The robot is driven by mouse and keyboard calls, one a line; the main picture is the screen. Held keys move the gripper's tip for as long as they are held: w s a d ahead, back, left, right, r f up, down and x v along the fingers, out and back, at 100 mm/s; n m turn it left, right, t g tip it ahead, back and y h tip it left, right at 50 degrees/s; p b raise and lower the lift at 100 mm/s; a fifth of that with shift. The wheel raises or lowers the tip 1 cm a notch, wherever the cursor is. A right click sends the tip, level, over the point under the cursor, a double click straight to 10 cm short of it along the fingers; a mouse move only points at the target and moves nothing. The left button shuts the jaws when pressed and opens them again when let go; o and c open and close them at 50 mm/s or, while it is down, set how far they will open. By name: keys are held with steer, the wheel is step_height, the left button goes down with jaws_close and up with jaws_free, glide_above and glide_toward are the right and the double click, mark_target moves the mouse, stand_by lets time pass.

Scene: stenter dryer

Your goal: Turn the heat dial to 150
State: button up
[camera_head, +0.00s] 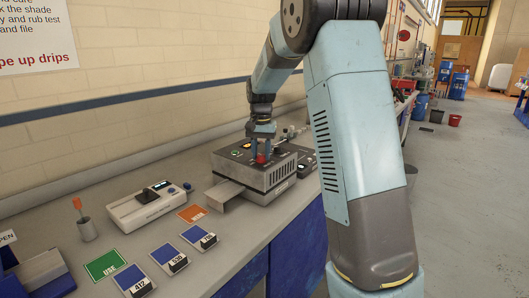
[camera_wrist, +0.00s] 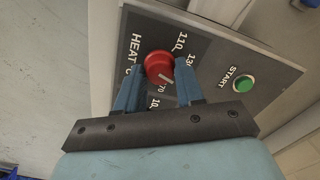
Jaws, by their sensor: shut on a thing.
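The red heat dial (camera_wrist: 158,66) sits on the dark panel of the dryer, beside the white "HEAT" lettering. My gripper (camera_wrist: 160,68) has its two blue fingers on either side of the dial, shut on it. The dial's white pointer line faces the lower right in the wrist view, near a partly hidden number ending in 70. Marks 110 and 130 show above the dial; other numbers are partly covered by the fingers. In the head view my gripper (camera_head: 262,143) reaches down onto the grey dryer (camera_head: 270,178), with the red dial (camera_head: 261,158) just below it.

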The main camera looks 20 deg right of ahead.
mark_target(261, 155)
steer(key=shift+m, duration=0.5)
steer(key=o, duration=1)
steer(key=shift+r, duration=0.1)
step_height(261, 155, up, 13)
steer(key=shift+r, duration=0.2)
